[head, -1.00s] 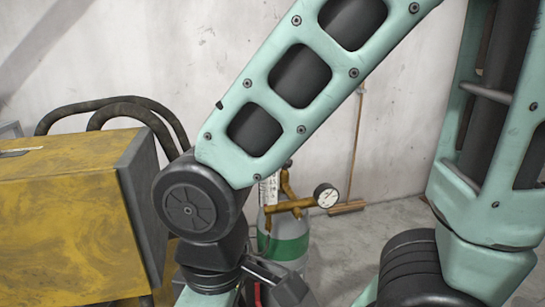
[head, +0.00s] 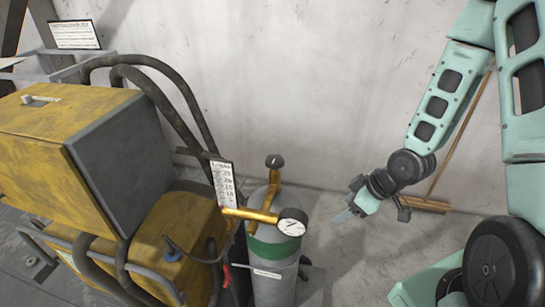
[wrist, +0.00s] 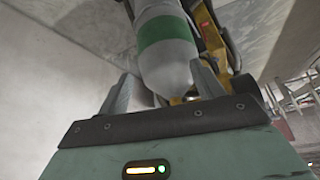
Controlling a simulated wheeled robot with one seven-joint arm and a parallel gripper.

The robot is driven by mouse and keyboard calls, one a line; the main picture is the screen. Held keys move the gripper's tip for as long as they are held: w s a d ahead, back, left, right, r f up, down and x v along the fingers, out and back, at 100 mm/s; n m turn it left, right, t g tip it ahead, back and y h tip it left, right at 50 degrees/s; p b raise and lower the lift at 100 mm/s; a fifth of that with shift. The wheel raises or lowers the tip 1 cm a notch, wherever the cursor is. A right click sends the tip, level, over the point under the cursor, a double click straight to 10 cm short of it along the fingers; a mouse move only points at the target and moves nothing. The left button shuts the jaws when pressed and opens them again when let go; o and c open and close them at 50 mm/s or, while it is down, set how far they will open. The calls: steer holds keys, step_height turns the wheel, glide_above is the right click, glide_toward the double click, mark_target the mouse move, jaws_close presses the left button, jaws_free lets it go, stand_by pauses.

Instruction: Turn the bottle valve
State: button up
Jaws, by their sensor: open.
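The grey gas bottle (head: 272,274) with a green band stands upright beside the yellow machine in the head view. Its valve has a dark knob (head: 274,161) on top of a brass stem (head: 269,192). In the wrist view the bottle (wrist: 168,62) shows beyond and between the open fingers (wrist: 162,72); the knob is not clearly visible there.
The yellow machine (head: 165,240) with dark hoses (head: 165,75) stands close on the bottle's left. A white scale card (head: 223,184) is beside the valve. A broom (head: 428,204) leans on the wall (head: 300,80) behind my arm. Floor between gripper and bottle is clear.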

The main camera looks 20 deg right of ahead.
steer(key=a+f+t+y, duration=0.1)
steer(key=a+t+y, duration=0.1)
steer(key=a+y, duration=0.1)
steer(key=t+y, duration=0.3)
steer(key=t, duration=0.6)
glide_toward(281, 162)
steer(key=shift+m, duration=0.3)
steer(key=b+x, duration=0.9)
steer(key=x, duration=0.1)
steer(key=shift+w+a, duration=0.2)
steer(key=shift+w, duration=0.15)
steer(key=shift+w+a+f, duration=0.15)
steer(key=shift+w+a, duration=0.2)
steer(key=shift+w, duration=0.25)
steer(key=c, duration=1)
